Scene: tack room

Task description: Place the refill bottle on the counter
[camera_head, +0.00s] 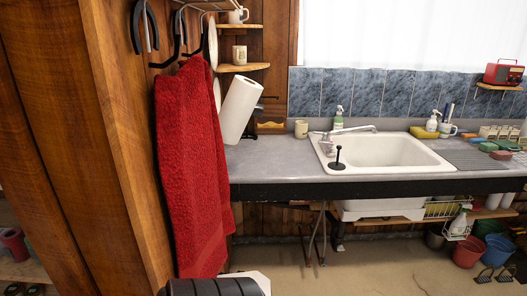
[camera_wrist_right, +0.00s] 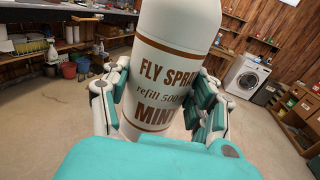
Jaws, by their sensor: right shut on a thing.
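The refill bottle (camera_wrist_right: 165,62) is white with brown bands and lettering reading "FLY SPRAY refill 500" and "MINT". My right gripper (camera_wrist_right: 163,105) is shut on it in the right wrist view, a finger on each side. The bottle's top is cut off by the frame, and it does not show in the head view. The grey counter (camera_head: 262,160) runs along the back wall in the head view. Its edge also shows at the upper left of the wrist view (camera_wrist_right: 100,15), well beyond the bottle. My left gripper is not in view.
Bare counter lies left of the cup. Red towels (camera_head: 190,170) hang at the near left. Buckets (camera_head: 468,251) stand below. A washing machine (camera_wrist_right: 250,76) stands behind.

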